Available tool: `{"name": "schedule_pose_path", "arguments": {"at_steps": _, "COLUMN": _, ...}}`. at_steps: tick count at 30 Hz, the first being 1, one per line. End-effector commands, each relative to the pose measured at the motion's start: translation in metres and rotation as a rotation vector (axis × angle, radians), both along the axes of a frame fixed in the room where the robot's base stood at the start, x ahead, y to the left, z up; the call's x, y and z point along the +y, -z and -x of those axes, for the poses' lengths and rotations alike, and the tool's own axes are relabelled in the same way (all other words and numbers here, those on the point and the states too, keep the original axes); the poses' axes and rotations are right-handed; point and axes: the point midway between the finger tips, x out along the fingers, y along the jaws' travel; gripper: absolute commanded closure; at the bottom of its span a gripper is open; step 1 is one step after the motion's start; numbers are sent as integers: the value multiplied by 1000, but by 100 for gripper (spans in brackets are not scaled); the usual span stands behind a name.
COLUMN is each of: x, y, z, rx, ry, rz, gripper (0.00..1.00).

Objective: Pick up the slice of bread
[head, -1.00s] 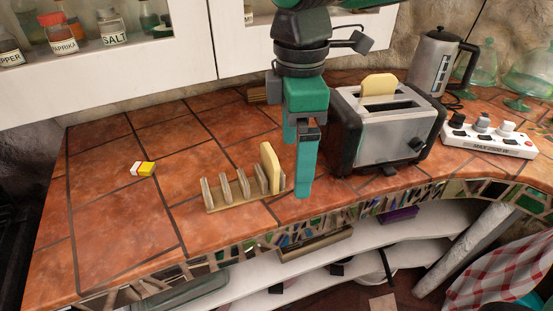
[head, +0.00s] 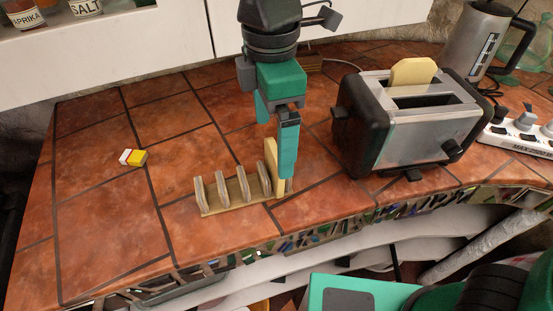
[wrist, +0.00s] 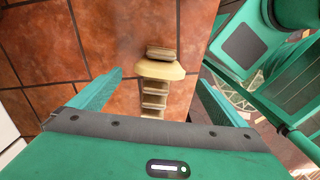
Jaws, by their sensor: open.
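A pale yellow slice of bread (head: 271,160) stands upright at the right end of the wooden rack (head: 216,210). A second slice (head: 412,72) sticks up from the toaster (head: 425,125). My gripper (head: 275,150) is open over the right end of the rack, and one finger partly covers the racked slice in the head view. In the wrist view, that slice (wrist: 160,70) shows between the two fingers of my gripper (wrist: 159,79), with a gap on each side. I cannot tell how deep the fingers reach beside it.
A small yellow, white and red block (head: 133,157) lies left on the tiled counter (head: 105,215). The kettle (head: 475,40) and a white switch strip (head: 520,133) are at the right. The counter left of the rack is mostly clear.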

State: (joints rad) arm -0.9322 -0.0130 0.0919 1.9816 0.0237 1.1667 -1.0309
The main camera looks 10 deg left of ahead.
Motion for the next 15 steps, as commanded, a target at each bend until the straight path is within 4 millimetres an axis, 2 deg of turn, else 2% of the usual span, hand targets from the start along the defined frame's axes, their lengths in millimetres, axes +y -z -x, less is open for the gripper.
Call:
{"name": "schedule_pose_path", "arguments": {"at_steps": 3, "x": -2, "y": 12, "z": -1, "rx": 1, "ry": 3, "rz": 2, "gripper": 4}}
{"name": "schedule_pose_path", "arguments": {"at_steps": 8, "x": -2, "y": 21, "z": -2, "rx": 1, "ry": 5, "rz": 0, "gripper": 4}}
{"name": "schedule_pose_path", "arguments": {"at_steps": 15, "x": -3, "y": 53, "z": -3, "rx": 1, "ry": 5, "rz": 3, "gripper": 4}}
